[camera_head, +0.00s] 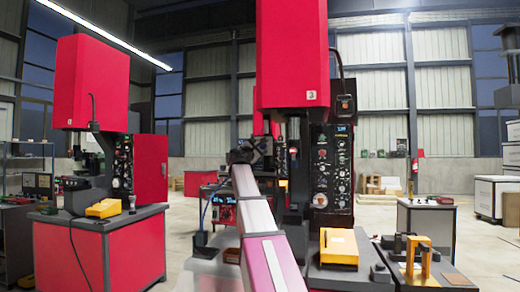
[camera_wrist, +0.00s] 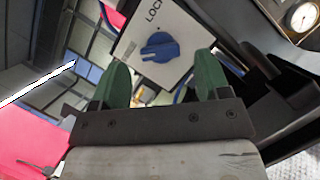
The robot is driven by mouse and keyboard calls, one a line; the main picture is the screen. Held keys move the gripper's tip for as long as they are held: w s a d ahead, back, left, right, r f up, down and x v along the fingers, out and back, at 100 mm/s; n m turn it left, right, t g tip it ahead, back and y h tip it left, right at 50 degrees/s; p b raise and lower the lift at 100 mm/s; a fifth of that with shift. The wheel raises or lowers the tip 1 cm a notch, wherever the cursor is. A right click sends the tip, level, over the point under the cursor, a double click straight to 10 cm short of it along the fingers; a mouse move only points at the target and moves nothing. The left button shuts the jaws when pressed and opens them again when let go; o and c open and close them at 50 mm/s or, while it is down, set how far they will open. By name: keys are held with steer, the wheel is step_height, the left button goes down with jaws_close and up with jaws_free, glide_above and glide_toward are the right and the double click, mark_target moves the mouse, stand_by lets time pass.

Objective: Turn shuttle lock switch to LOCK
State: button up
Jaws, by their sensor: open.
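The shuttle lock switch is a blue rotary knob (camera_wrist: 160,47) on a pale plate (camera_wrist: 182,22) in the wrist view. The letters "LOC" show on the plate above the knob, and the rest of the label is cut off by the frame edge. My gripper (camera_wrist: 160,78) is open, with its two green fingers apart and nothing between them. The knob appears just beyond the gap between the fingertips, and I see no contact. In the head view my arm reaches forward to the machine, and its dark end (camera_head: 250,152) is small; the switch cannot be made out there.
A red-topped machine (camera_head: 292,55) with a black control panel (camera_head: 331,170) stands right of my arm. A yellow box (camera_head: 338,246) lies on its base. A second red machine (camera_head: 93,85) stands at left. In the wrist view a round gauge (camera_wrist: 303,16) sits at upper right.

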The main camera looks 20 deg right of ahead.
steer(key=shift+x, duration=1.1)
steer(key=c, duration=0.9)
steer(key=shift+c, duration=0.2)
